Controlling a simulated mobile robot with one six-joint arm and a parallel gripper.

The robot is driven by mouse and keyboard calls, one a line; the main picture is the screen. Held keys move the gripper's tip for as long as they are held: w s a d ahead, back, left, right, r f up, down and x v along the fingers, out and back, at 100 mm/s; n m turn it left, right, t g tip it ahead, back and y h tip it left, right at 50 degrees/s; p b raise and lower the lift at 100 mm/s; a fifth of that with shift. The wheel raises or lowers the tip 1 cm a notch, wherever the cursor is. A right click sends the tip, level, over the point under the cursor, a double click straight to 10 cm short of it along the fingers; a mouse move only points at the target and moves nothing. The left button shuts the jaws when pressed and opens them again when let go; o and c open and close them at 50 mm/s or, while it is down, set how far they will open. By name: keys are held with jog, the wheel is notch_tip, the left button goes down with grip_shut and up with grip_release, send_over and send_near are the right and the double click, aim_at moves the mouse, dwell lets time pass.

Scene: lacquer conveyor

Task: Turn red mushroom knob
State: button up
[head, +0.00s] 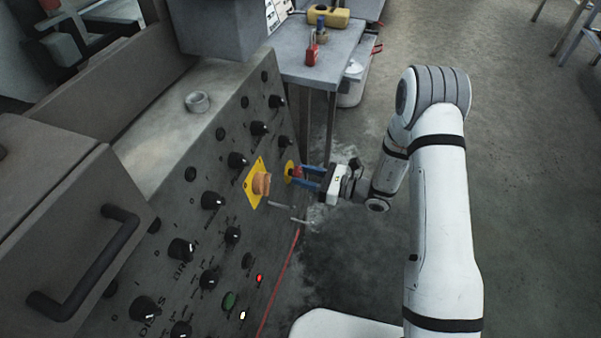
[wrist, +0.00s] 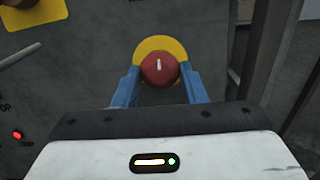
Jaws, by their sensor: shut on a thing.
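The red mushroom knob (wrist: 159,69) sits on a round yellow plate (wrist: 160,44) on the sloping grey control panel. A white mark on its face points straight up in the wrist view. My gripper (wrist: 159,76) is shut on the knob, with one blue finger on each side. In the head view the knob (head: 297,171) shows at the panel's right edge, partly hidden by the blue fingers. My gripper (head: 301,174) reaches it from the right there.
An orange knob (head: 261,184) on a yellow square plate (head: 250,190) is left of the red knob. A grey lever (head: 288,210) juts out just below. Several black knobs cover the panel. A table (head: 325,62) with a red padlock (head: 311,52) stands behind.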

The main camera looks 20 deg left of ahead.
jog(key=m+p, duration=0.2)
jog(key=m+t+p, duration=0.1)
jog(key=m, duration=0.2)
jog(key=shift+d+r+m+p, duration=0.15)
jog(key=shift+m+p, duration=0.15)
jog(key=shift+p, duration=0.1)
jog(key=shift+m+h+p, duration=0.3)
jog(key=shift+m+p, duration=0.2)
jog(key=shift+m, duration=0.4)
jog(key=shift+t, duration=0.4)
jog(key=o, duration=1)
jog(key=shift+s, duration=0.1)
jog(key=shift+c, duration=0.2)
jog(key=s+d+p, duration=0.1)
jog(key=d, duration=0.6)
jog(key=shift+s+d, duration=0.2)
jog(key=shift+d, duration=0.05)
